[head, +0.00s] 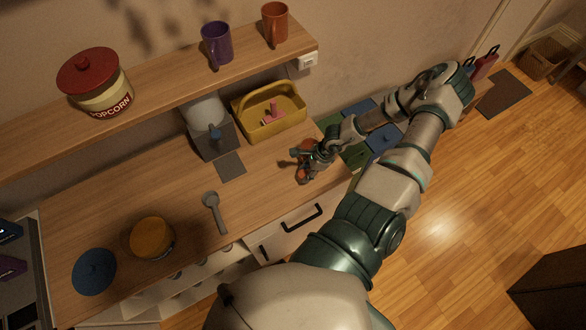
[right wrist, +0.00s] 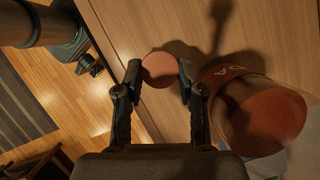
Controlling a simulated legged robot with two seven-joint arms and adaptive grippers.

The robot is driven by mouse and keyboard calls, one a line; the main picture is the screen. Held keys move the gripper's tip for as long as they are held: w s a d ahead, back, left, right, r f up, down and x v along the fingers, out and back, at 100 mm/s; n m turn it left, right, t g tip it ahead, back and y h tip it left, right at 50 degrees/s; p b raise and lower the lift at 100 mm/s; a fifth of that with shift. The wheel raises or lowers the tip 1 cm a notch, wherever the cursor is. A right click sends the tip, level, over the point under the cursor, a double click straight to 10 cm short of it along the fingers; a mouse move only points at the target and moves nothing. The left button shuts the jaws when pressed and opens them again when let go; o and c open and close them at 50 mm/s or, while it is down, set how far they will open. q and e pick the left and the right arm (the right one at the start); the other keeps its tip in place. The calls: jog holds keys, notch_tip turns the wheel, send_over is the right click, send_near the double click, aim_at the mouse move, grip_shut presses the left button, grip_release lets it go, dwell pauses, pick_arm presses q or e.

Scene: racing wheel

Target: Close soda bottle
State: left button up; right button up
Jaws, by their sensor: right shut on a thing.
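My right gripper (right wrist: 160,82) is shut on a round red-orange cap (right wrist: 159,68), which sits between its two fingertips. The soda bottle (right wrist: 265,118), orange-red with a label ending in "DA", stands just right of the right finger in the right wrist view. In the head view my right gripper (head: 308,158) is over the right end of the wooden counter. Orange-red parts show beside it, partly hidden by the fingers. I cannot tell there whether cap and bottle touch. My left gripper is not in view.
A yellow basket (head: 270,112) and a grey dispenser (head: 213,137) stand behind on the counter (head: 120,205). A grey spoon-like utensil (head: 214,212), an orange-topped jar (head: 152,237) and a blue lid (head: 94,271) lie left. The shelf above holds a popcorn jar (head: 95,85) and two mugs.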

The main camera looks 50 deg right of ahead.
jog(key=shift+s+d+r+p, duration=0.15)
jog(key=shift+s+d+p, duration=0.45)
jog(key=shift+s+d, duration=1)
jog(key=shift+s+a, duration=0.1)
